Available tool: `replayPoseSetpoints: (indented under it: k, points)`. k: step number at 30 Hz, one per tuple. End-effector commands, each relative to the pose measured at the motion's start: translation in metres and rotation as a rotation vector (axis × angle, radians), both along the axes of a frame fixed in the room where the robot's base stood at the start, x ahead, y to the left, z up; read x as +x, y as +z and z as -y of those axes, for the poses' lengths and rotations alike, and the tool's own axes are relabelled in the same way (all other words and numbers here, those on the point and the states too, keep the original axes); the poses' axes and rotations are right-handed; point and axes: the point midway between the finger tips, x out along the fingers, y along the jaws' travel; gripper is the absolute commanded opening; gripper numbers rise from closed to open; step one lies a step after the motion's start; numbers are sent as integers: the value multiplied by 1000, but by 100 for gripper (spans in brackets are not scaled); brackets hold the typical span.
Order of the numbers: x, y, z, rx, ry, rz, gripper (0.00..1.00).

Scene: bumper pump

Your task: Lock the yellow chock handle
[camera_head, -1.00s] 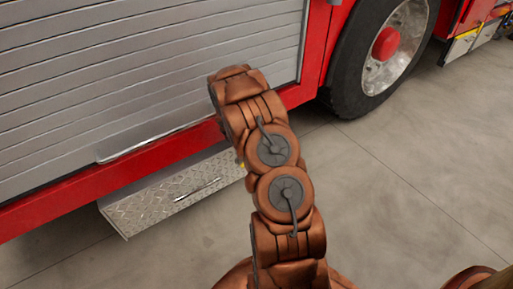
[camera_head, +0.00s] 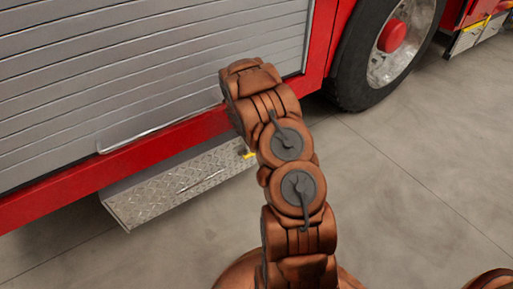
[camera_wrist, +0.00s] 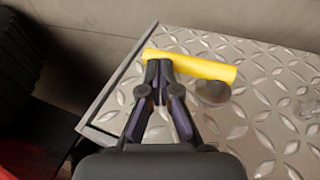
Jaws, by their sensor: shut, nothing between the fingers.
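The yellow chock handle (camera_wrist: 200,66) is a short yellow bar over a silver diamond-plate panel (camera_wrist: 262,110) in the wrist view. A round grey piece (camera_wrist: 212,92) sits beneath its right part. My gripper (camera_wrist: 158,70) is shut and empty, its fingertips at the handle's left part and overlapping its lower edge. I cannot tell whether they touch it. In the head view, a small yellow bit (camera_head: 249,155) shows beside my arm, at the right end of the diamond-plate panel (camera_head: 145,206). My arm hides the gripper there.
The red fire truck with a grey roller shutter (camera_head: 130,70) fills the upper left. A large wheel (camera_head: 352,75) stands to the right of my arm. A thin bar (camera_head: 200,181) lies along the panel. The concrete floor (camera_head: 410,180) at right is clear.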

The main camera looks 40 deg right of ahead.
Motion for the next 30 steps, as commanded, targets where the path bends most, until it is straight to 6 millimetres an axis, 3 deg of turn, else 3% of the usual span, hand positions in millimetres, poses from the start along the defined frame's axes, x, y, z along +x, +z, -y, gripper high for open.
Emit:
replayPoseSetpoints:
  k: [17, 30]
  points:
    - [-1, 4, 0, 0, -1, -2, 0]
    - [-11, 77, -3, -1, 2, 3, 0]
